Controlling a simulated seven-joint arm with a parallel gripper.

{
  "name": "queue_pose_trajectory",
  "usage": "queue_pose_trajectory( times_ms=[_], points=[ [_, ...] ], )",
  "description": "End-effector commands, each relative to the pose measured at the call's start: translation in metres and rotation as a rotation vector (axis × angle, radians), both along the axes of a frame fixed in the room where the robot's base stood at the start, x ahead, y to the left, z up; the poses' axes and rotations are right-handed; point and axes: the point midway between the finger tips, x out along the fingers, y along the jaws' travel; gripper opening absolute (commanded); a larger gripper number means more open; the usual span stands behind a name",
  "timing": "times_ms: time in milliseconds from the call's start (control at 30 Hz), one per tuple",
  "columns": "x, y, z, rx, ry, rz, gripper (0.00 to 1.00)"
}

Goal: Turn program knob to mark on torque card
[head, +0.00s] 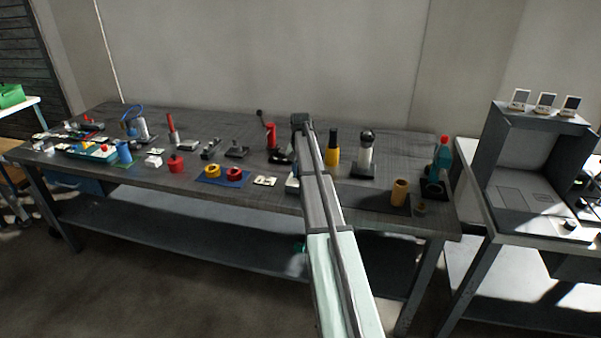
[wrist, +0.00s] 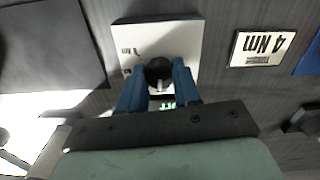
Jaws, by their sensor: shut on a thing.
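The program knob (wrist: 158,72) is round and black with a light pointer line, on a pale square panel (wrist: 170,38). My gripper (wrist: 159,80) has its two blue fingers closed on either side of the knob. Small dark marks show on the panel's left part. Green lit characters (wrist: 167,104) show between the fingers, partly hidden. The torque card (wrist: 262,48) is white with a dark edge and reads 4 Nm. It lies to the right of the panel. In the head view my arm hides the gripper and most of the panel's box (head: 292,186).
A blue mat (head: 222,178) with yellow and red rings lies left of the box in the head view. A yellow-black bottle (head: 333,148) and a black-topped post (head: 366,150) stand right of my arm. A dark mat (wrist: 50,45) lies left of the panel.

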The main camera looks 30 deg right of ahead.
Motion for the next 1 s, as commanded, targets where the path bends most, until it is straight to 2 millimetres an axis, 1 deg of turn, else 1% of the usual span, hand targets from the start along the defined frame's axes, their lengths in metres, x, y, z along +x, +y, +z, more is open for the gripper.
queue_pose_trajectory(
  times_ms=[600,800,1000],
  points=[
    [-0.0001,-0.0002,0.0003,-0.001,0.001,-0.455,0.02],
    [-0.0001,-0.0002,0.0003,-0.001,0.001,-0.556,0.02],
    [-0.0001,-0.0002,0.0003,-0.001,0.001,-0.609,0.02]
  ],
)
